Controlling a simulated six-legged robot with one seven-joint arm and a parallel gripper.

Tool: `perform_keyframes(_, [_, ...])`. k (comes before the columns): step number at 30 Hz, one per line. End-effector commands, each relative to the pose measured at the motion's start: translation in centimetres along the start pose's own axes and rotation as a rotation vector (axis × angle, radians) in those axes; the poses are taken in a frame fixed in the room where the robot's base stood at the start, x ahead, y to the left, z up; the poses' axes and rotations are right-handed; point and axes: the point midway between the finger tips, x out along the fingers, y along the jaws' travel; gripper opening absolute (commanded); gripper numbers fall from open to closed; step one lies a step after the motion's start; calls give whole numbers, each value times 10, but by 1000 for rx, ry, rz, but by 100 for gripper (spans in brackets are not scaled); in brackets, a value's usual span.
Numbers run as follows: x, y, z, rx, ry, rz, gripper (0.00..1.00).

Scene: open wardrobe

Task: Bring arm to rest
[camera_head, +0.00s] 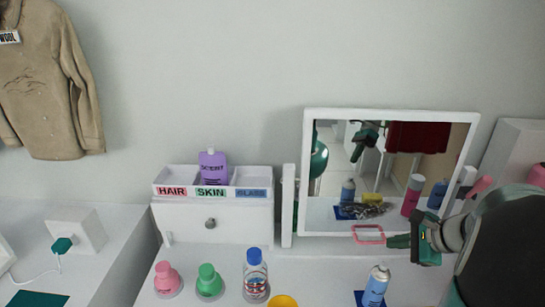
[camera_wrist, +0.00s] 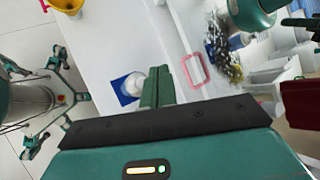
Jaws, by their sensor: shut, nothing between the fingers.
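My arm enters from the right in the head view. My gripper (camera_head: 388,241) points left in front of the mirror (camera_head: 318,165), above the white tabletop. It is shut and empty. In the wrist view the closed green fingers of my gripper (camera_wrist: 158,86) show at the middle, over the table. A pink rectangular frame (camera_head: 369,235) is just left of the fingertips in the head view; it also shows in the wrist view (camera_wrist: 193,70). I cannot tell whether the fingers touch it.
A blue spray can (camera_head: 376,284) stands on a blue square below my gripper. A white organizer (camera_head: 212,220) labelled HAIR, SKIN and GLASS holds a purple bottle (camera_head: 213,166). Pink (camera_head: 167,278), green (camera_head: 209,281) and clear blue-capped (camera_head: 255,275) bottles stand in front. A yellow item (camera_head: 283,301) is at the bottom edge.

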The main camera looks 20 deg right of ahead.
Motion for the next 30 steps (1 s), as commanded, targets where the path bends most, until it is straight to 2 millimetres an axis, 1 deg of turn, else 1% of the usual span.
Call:
perform_keyframes(2, [1,1,7,-24,-3,9,0])
perform_keyframes(4, [4,3,23,-84,-8,34,0])
perform_keyframes(5, [5,5,33,-124,-10,50,0])
perform_keyframes(8, [10,19,77,-314,-21,123,0])
perform_keyframes(9, [11,27,97,-409,-24,157,0])
perform_keyframes(11, [11,40,125,-560,-25,206,0])
perform_keyframes(12, [11,49,142,-662,-24,237,0])
perform_keyframes(15, [7,74,178,-917,-17,305,0])
perform_keyframes(18, [1,98,207,-1178,2,360,0])
perform_keyframes(21, [-8,119,229,-1437,34,401,0])
perform_keyframes(24, [-18,137,245,-1674,75,427,0])
perform_keyframes(27, [-25,147,254,-1848,117,440,0])
perform_keyframes(30, [-29,152,258,-1943,145,446,0])
